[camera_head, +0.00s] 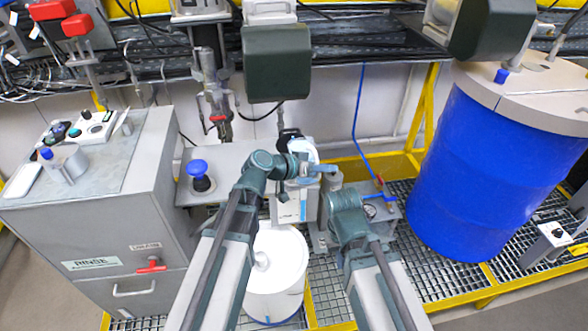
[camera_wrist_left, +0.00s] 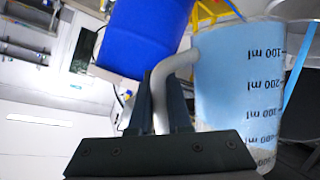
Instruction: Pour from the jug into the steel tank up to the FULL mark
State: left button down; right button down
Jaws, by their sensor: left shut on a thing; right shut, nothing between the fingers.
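The clear jug (camera_wrist_left: 225,95) fills the right of the left wrist view. It holds pale blue liquid, and its scale appears upside down there. My left gripper (camera_head: 303,168) is shut on the jug's grey handle (camera_wrist_left: 160,90). In the head view the jug (camera_head: 304,149) is small and partly covered by my left gripper, above the bench equipment. Its exact tilt is hard to tell.
A white lidded bucket (camera_head: 280,255) stands in front, between my arms. A large blue drum (camera_head: 490,170) stands at right. Dark motor housings (camera_head: 276,65) hang overhead.

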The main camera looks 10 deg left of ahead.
pick_arm(q)
jog(key=shift+w+a+f+n+g+h+b, duration=0.1)
jog(key=shift+f+n+g+h+b, duration=0.3)
jog(key=shift+f+n+b, duration=0.25)
dwell(3.2)
jog(key=shift+w+a+r+n+g+h, duration=0.15)
jog(key=shift+r+n+g, duration=0.1)
jog(key=shift+n, duration=0.15)
jog(key=shift+w+r+n+g+h, duration=0.1)
jog(key=shift+r+n+g+h, duration=0.1)
jog(key=shift+n, duration=0.15)
dwell(3.4)
